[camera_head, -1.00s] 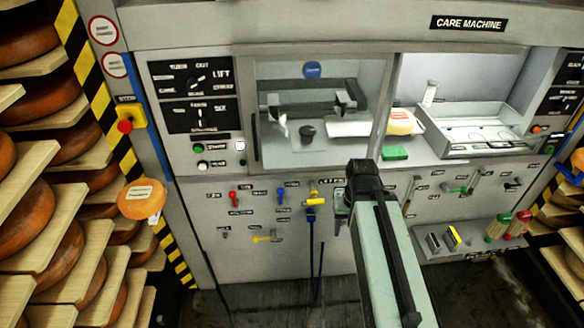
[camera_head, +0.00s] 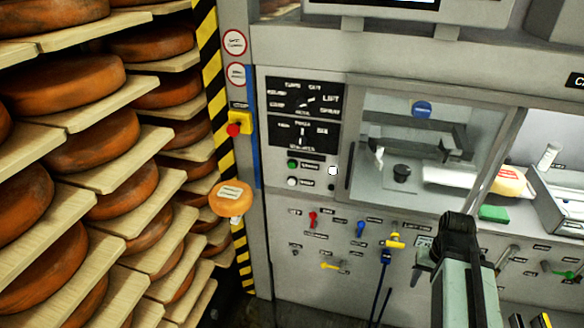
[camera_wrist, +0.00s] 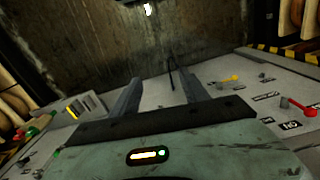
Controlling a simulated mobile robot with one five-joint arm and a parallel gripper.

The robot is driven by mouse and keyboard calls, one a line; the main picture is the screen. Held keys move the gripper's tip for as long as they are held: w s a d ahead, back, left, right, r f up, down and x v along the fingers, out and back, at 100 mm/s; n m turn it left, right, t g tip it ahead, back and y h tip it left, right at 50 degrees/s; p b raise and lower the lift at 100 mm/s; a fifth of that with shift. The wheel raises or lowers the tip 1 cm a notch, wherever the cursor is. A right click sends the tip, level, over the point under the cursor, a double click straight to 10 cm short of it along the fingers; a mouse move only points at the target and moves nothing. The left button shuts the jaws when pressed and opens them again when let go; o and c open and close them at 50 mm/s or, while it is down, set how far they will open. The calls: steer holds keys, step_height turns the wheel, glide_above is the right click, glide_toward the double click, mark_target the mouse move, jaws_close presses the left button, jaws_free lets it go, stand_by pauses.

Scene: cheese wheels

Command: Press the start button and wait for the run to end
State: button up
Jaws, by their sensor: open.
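The control panel (camera_head: 301,120) with two black dials is on the care machine's front, left of the glass window. Below the dials are a green button (camera_head: 292,164) and a white button (camera_head: 292,181), with small labels too blurred to read. A bright white round lamp or button (camera_head: 333,170) and a dark one (camera_head: 331,187) are to their right. My gripper (camera_wrist: 160,92) is open and empty in the wrist view, its two fingers apart. In the head view my arm is at the lower right, well away from the green button; the fingertips are not clear there.
A red emergency knob (camera_head: 234,129) on a yellow box and a hanging orange cheese-shaped tag (camera_head: 231,199) are left of the panel. Several coloured levers, including a red one (camera_head: 313,218), protrude below. Shelves of cheese wheels (camera_head: 95,145) fill the left. A green block (camera_head: 494,213) lies on the ledge.

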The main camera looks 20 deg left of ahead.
jaws_close()
stand_by(1.5)
